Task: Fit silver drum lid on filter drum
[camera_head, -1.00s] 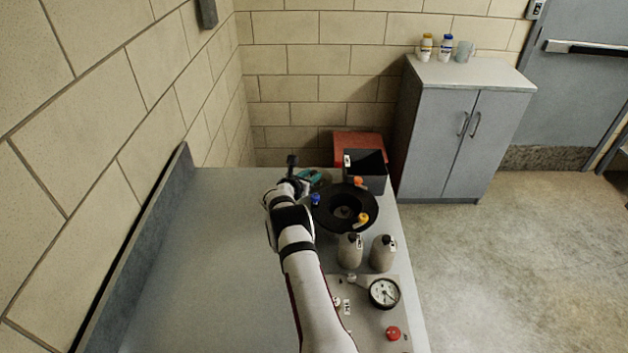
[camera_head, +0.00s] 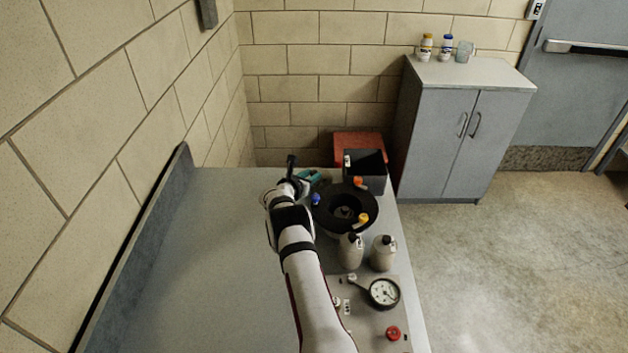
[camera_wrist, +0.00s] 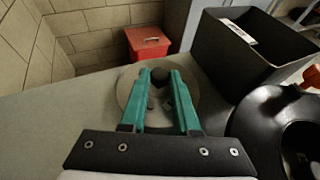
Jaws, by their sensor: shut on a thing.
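The silver drum lid (camera_wrist: 126,86) is a round grey disc with a dark knob (camera_wrist: 160,76), seen between and beyond my fingers in the wrist view. My gripper (camera_wrist: 161,82) has green fingers and is shut on the lid's knob. I cannot tell whether the lid touches the bench. In the head view my gripper (camera_head: 311,177) shows only in part, and the arm hides the lid. The filter drum appears to be the black round vessel (camera_head: 333,192), open at the top, right of my gripper. Blue, orange and yellow pieces sit around its rim. It also shows in the wrist view (camera_wrist: 250,122).
A black open bin (camera_head: 371,174) stands behind the drum, with a red box (camera_head: 358,142) beyond. Two grey bottles (camera_head: 351,252) and a gauge panel (camera_head: 384,293) are in front of the drum. The bench's left side (camera_head: 215,260) is clear, bounded by a raised edge.

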